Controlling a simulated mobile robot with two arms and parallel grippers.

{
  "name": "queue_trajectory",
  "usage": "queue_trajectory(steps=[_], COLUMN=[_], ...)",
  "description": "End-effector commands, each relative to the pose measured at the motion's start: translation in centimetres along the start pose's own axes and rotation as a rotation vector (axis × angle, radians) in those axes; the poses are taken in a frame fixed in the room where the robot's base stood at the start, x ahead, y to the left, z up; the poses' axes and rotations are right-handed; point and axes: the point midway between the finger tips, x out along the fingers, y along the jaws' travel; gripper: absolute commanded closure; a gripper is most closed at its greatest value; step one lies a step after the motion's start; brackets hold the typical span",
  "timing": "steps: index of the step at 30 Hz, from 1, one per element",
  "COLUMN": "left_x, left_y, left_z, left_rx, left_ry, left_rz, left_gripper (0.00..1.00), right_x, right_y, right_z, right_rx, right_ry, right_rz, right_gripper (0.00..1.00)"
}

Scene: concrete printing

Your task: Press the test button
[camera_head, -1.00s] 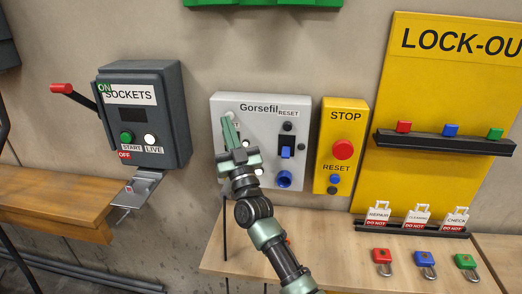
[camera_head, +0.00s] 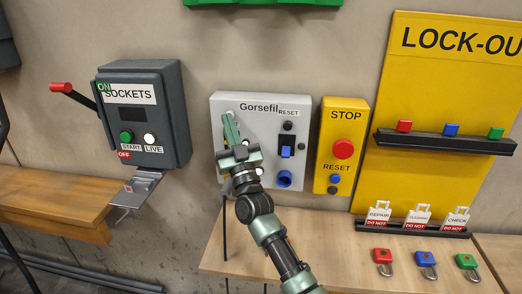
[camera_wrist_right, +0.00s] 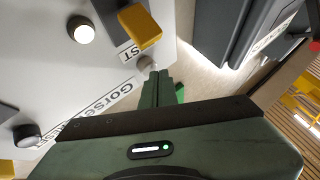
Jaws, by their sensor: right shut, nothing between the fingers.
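The grey Gorsefil panel (camera_head: 303,113) is on the wall in the middle of the head view. My right gripper (camera_head: 229,118) is shut and empty, its fingertips at the upper left of the panel face. In the right wrist view, the shut fingers (camera_wrist_right: 163,78) point at a small pale round button (camera_wrist_right: 147,63). A label ending in "ST" (camera_wrist_right: 127,53) is beside it; its start is hard to read. The tips are very close to the button; I cannot tell whether they touch. In the head view the gripper hides this area. My left gripper is not in view.
A yellow block (camera_wrist_right: 140,26) and a lit white lamp (camera_wrist_right: 84,33) are on the panel. A yellow STOP box (camera_head: 343,120) stands to the right, a dark SOCKETS box (camera_head: 178,110) to the left. A wooden bench (camera_head: 330,235) with padlocks is below.

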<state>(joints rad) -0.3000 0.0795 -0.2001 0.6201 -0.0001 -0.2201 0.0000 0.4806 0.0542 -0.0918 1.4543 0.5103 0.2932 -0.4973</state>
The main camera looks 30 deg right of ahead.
Motion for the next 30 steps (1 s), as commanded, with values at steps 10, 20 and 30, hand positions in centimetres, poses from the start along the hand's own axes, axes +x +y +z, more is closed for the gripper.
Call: queue_trajectory(steps=[10, 20, 30], left_x=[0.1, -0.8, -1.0], left_y=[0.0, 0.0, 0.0], left_z=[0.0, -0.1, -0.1], left_rx=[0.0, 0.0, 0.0], left_ry=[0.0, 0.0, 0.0], left_rz=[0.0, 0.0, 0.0], left_gripper=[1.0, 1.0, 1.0], right_x=[0.2, -0.6, -0.8], right_y=[0.1, -0.5, -0.7], right_z=[0.2, -0.5, -0.7], right_rx=[-0.001, 0.001, 0.0], right_ry=[-0.001, -0.002, -0.001], right_rz=[0.0, 0.0, 0.0], right_gripper=[1.0, 1.0, 1.0])
